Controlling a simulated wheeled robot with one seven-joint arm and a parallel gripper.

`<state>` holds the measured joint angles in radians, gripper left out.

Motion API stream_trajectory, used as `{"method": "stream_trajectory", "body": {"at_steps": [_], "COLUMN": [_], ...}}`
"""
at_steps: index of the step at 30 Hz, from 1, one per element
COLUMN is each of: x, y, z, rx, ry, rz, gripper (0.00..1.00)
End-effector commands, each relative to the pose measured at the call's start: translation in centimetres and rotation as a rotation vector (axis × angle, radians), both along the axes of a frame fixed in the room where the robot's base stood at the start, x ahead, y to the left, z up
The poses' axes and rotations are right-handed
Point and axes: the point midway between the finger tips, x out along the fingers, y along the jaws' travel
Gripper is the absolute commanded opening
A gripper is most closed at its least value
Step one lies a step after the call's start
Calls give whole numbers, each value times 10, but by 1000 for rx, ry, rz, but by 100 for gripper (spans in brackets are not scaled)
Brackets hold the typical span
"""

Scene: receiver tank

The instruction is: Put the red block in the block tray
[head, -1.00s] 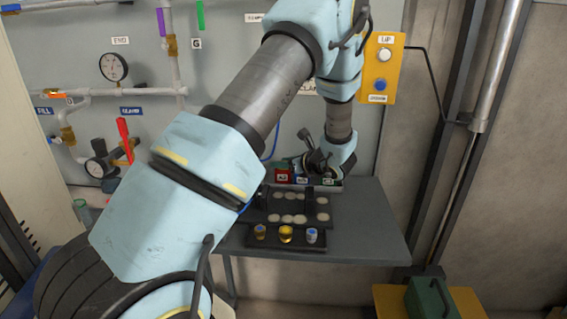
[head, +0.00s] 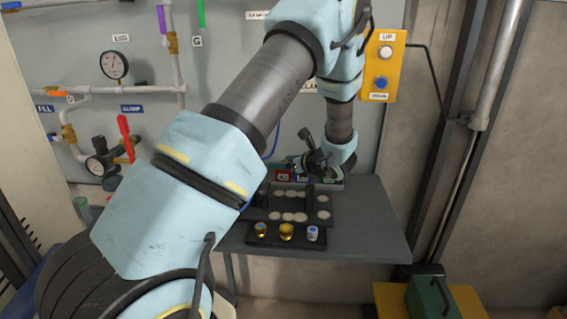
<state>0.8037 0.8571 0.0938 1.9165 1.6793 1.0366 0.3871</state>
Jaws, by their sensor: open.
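The red block (head: 283,176) stands at the back of the grey table, at the left of a short row with a blue block (head: 302,178) and a green block to its right. The row appears to be in a low grey tray (head: 338,186), which I take for the block tray; its edges are partly hidden. My gripper (head: 302,164) is open just above the row, close to the red block. Whether its fingers touch any block is too small to tell. My wrist hides the area at the right end of the row.
A dark rack (head: 262,214) with pale round discs stands in front of the row. A black strip (head: 272,238) with three small fittings lies nearer. The table (head: 375,225) is clear on the right. A yellow UP/DOWN button box (head: 381,75) hangs on the wall.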

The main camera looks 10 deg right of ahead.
Motion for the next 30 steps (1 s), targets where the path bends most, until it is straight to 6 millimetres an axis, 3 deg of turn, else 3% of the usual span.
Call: {"method": "stream_trajectory", "body": {"at_steps": [5,18,30], "x": [-15,-83,-96], "y": [-10,-50,-56], "z": [9,41,48], "rx": [-2,-2,0], "ry": [-2,-1,0], "rz": [-3,-3,0], "gripper": [71,71,71]}}
